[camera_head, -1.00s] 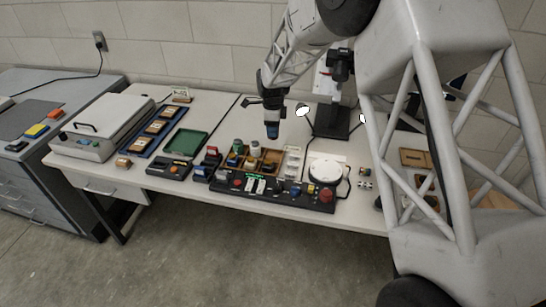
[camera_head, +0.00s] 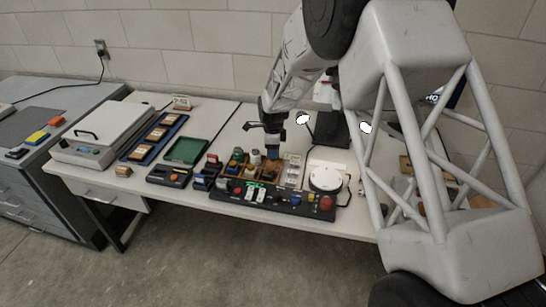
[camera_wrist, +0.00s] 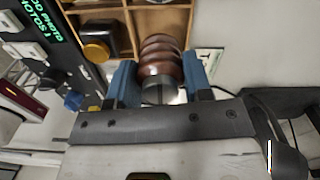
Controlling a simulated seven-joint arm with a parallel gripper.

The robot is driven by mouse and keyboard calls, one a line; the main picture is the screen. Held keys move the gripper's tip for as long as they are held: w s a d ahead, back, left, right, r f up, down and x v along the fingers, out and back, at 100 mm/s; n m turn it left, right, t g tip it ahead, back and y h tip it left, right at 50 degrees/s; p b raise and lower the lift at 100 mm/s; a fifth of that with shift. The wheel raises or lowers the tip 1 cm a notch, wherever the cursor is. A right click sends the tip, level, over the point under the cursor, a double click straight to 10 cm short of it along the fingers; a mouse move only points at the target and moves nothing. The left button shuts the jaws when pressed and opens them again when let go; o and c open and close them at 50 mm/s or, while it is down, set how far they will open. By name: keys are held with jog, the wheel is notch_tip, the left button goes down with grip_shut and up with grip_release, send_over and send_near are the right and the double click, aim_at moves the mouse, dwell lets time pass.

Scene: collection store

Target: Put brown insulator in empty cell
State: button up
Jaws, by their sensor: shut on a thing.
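A brown, glossy, ribbed insulator (camera_wrist: 161,58) with a grey metal end stands between the blue fingers of my gripper (camera_wrist: 160,84) in the wrist view. My gripper is shut on it. In the head view my gripper (camera_head: 272,150) is low over the back right part of a wooden compartment tray (camera_head: 268,173); the insulator is too small to make out there. In the wrist view the tray (camera_wrist: 130,32) shows bare wooden cells beyond the insulator, and one cell at the left holds a dark jar-like piece with a yellowish part (camera_wrist: 97,45). I cannot tell whether the insulator touches the tray.
A black control panel (camera_head: 262,201) with knobs and a red button lies in front of the tray. A green tray (camera_head: 187,150) lies to the left. A lamp (camera_head: 303,118) stands behind.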

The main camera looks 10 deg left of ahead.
jog(key=shift+f, duration=1.8)
jog(key=shift+f, duration=0.15)
jog(key=o, duration=1)
jog(key=shift+o, duration=0.2)
notch_tip(320, 180, up, 12)
jog(key=shift+r, duration=0.15)
